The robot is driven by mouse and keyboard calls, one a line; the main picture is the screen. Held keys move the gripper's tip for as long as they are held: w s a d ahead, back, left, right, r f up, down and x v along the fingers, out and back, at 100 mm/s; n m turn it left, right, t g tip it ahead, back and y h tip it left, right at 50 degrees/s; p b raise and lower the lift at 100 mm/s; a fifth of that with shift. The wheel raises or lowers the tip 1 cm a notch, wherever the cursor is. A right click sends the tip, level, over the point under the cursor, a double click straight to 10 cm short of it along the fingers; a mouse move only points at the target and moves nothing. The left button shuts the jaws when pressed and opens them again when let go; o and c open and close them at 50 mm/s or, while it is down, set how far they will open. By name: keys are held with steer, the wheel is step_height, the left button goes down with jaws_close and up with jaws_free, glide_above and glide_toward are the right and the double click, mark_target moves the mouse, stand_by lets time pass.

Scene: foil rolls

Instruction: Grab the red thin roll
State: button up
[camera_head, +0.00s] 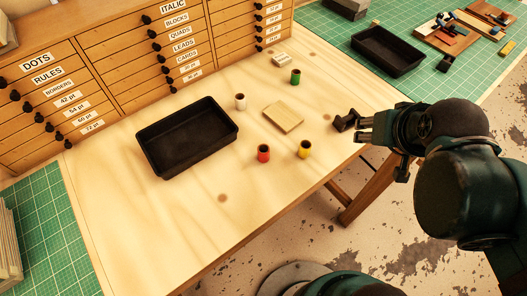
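The red roll (263,153) is a small short cylinder standing upright on the pale wooden tabletop, with a dark opening at its top. It stands right of the black tray and left of the yellow roll. My gripper (350,129) is at the right edge of the table, to the right of the red roll and well apart from it. Its dark fingers point left and look spread, with nothing seen between them. Part of the gripper is hidden behind my own arm.
A yellow roll (304,149) stands between the red roll and my gripper. A white roll (240,102), a green roll (296,76), a wooden block (283,116) and a black tray (145,133) are nearby. A drawer cabinet (120,45) lines the back. The front tabletop is clear.

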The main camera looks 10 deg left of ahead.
steer(key=shift+a, duration=0.15)
steer(key=n+g+p, duration=0.7)
steer(key=n+p, duration=0.6)
steer(key=p, duration=0.5)
glide_above(264, 154)
steer(key=w, duration=0.2)
steer(key=shift+s+d+f, duration=0.2)
steer(key=shift+d+f, duration=0.05)
steer(key=shift+f, duration=0.3)
steer(key=shift+f, duration=0.1)
steer(key=shift+f+b, duration=0.35)
steer(key=shift+f, duration=0.85)
steer(key=shift+f, duration=0.15)
steer(key=shift+s+a+f, duration=0.1)
steer(key=shift+f, duration=1.15)
steer(key=shift+a+f, duration=0.1)
steer(key=shift+f, duration=1.1)
